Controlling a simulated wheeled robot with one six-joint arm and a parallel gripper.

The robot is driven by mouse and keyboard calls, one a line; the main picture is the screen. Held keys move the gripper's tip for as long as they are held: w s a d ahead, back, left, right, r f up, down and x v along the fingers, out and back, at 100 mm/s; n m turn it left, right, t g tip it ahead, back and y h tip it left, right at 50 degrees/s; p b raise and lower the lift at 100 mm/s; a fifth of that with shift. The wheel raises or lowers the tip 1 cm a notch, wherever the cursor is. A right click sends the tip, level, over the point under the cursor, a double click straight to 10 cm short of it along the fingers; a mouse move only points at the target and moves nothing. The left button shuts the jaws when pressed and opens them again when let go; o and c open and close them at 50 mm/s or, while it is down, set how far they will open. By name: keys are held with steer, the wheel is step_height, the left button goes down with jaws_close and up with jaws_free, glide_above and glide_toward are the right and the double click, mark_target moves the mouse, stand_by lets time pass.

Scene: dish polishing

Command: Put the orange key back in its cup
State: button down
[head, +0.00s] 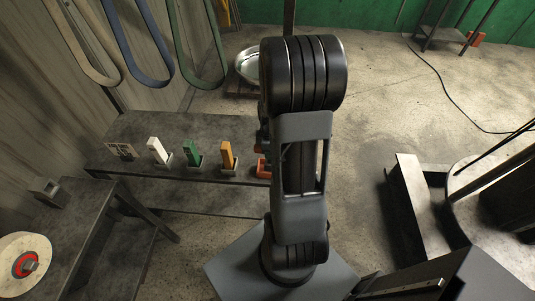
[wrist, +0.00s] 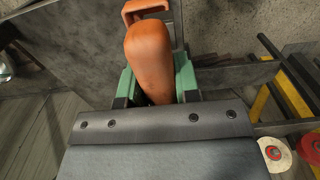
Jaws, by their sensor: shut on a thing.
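The orange key (wrist: 148,52) is a rounded orange block between the green fingers of my gripper (wrist: 156,78) in the wrist view. My gripper is shut on it. The orange cup (wrist: 131,9) shows at the top of the wrist view, just beyond the far end of the key. The key covers part of the cup, so I cannot tell whether they touch. In the head view the orange cup (head: 263,168) stands at the right of the row on the grey bench, partly hidden by my arm. My arm also hides the held key there.
On the grey bench (head: 140,128), a white key (head: 157,149), a green key (head: 191,152) and a yellow key (head: 228,154) stand upright in cups left of the orange cup. Belts hang behind. A polishing wheel (head: 22,262) is at the lower left.

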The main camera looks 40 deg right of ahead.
steer(key=shift+w+d+f, duration=0.2)
steer(key=shift+w+f, duration=0.95)
steer(key=shift+f, duration=0.25)
step_height(320, 180, down, 3)
steer(key=shift+w+f, duration=0.15)
steer(key=shift+f, duration=0.05)
steer(key=c, duration=0.8)
jaws_free()
steer(key=shift+c, duration=0.2)
